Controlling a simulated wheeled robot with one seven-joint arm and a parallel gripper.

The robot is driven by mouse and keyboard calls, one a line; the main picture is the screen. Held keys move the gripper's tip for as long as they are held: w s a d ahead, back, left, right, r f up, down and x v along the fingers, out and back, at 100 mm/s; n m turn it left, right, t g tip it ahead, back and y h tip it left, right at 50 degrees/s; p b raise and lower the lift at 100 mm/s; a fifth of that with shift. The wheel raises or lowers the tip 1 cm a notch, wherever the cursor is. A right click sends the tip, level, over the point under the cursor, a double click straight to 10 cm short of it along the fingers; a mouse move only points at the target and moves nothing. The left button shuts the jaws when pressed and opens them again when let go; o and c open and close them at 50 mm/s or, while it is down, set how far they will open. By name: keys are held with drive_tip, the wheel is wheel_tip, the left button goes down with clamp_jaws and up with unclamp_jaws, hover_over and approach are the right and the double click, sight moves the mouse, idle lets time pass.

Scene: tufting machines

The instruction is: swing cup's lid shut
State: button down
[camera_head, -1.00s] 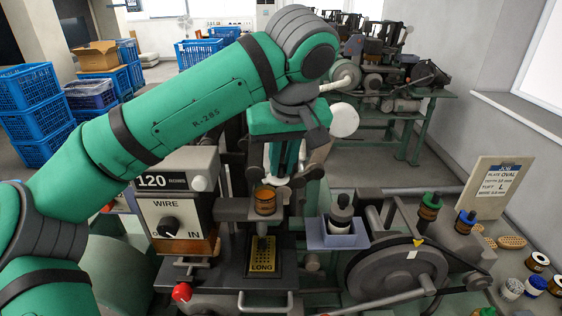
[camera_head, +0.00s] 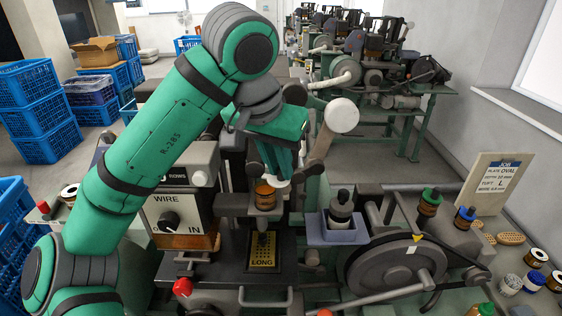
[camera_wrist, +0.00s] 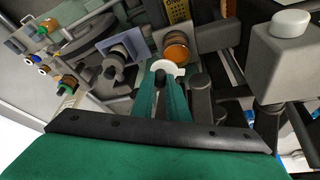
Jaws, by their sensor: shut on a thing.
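The amber cup (camera_head: 265,199) stands on a grey bracket at the front of the machine. In the wrist view its orange inside (camera_wrist: 177,50) shows, so its mouth is at least partly uncovered. A small white piece, which looks like the lid (camera_wrist: 164,66), is at my fingertips beside the cup's rim. In the head view the white lid (camera_head: 277,184) shows just right of and above the cup. My gripper (camera_wrist: 163,76) is shut on the lid, its green fingers close together. The lid's hinge is hidden, and I cannot tell its exact tilt.
A dark bottle (camera_head: 341,207) stands in a lavender tray (camera_head: 345,236) right of the cup. The control box (camera_head: 180,212) is on the left. A lever with a white ball (camera_head: 341,115) rises behind my gripper. A large flywheel (camera_head: 397,276) is at the right.

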sight(274, 187)
drive_tip(key=m, duration=0.2)
drive_tip(key=h, duration=0.1)
drive_tip(key=shift+s+a+m, duration=0.25)
drive_tip(key=shift+s+m, duration=0.1)
drive_tip(key=shift+m, duration=0.05)
drive_tip(key=m, duration=0.1)
drive_tip(key=a+m+g+h, duration=0.1)
drive_tip(key=m, duration=0.1)
drive_tip(key=shift+s+m, duration=0.2)
drive_tip(key=shift+m, duration=0.1)
drive_tip(key=m+g, duration=0.1)
drive_tip(key=m, duration=0.1)
drive_tip(key=a+m+g, duration=0.1)
drive_tip(key=m, duration=0.1)
drive_tip(key=shift+s+a+m+h, duration=0.15)
drive_tip(key=shift+a+m+h, duration=0.05)
drive_tip(key=shift+m+h, duration=0.1)
drive_tip(key=shift+a+m+g, duration=0.15)
drive_tip(key=shift+m+g, duration=0.25)
drive_tip(key=shift+m, duration=0.4)
drive_tip(key=c, duration=1.7)
unclamp_jaws()
